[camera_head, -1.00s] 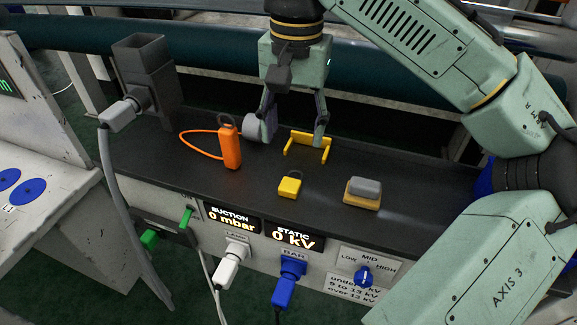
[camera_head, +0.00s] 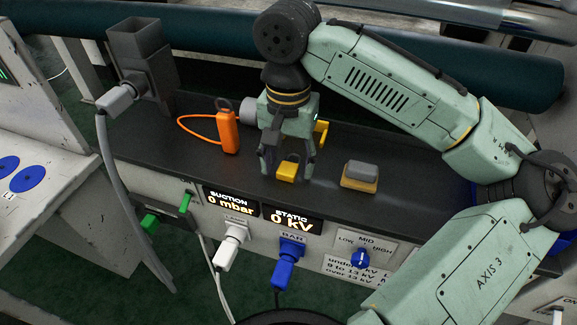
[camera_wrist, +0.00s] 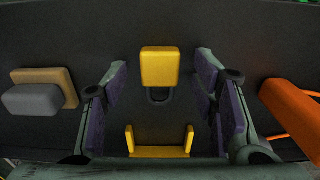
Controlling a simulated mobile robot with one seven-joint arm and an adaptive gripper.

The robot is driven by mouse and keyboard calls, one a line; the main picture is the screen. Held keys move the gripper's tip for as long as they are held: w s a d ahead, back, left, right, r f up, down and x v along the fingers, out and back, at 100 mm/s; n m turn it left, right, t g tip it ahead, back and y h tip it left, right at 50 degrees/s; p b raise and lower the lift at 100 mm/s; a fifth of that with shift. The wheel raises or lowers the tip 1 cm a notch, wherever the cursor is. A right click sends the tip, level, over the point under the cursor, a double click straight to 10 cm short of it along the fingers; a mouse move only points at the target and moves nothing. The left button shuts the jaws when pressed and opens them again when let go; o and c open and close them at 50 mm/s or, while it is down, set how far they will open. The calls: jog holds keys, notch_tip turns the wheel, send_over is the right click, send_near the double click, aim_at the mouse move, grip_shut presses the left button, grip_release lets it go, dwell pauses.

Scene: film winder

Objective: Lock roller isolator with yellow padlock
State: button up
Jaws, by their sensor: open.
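The yellow padlock (camera_head: 287,171) lies on the black shelf in the head view. In the wrist view the padlock (camera_wrist: 160,67) has its dark shackle pointing down the picture. My gripper (camera_head: 288,174) is open, with its fingers down around the padlock in the head view. In the wrist view the open fingers (camera_wrist: 160,85) stand to either side of it, with gaps between. No roller isolator can be told for sure; a blue plug labelled BAR (camera_head: 288,255) and a blue rotary knob (camera_head: 361,258) show on the front panel.
A yellow bracket (camera_wrist: 160,150) is behind the padlock. A grey-topped yellow block (camera_head: 361,176) sits to the right. The shelf between block and padlock is clear.

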aim_at(288, 166)
grip_shut()
dwell(0.7)
jog(key=shift+r, duration=0.1)
jog(key=shift+r, duration=0.45)
notch_tip(288, 166, up, 2)
jog(key=shift+r+b, duration=0.1)
jog(key=shift+b, duration=0.3)
jog(key=s+d+r+b, duration=0.1)
jog(key=s+d+b, duration=0.1)
jog(key=s, duration=1.4)
jog(key=shift+r, duration=0.35)
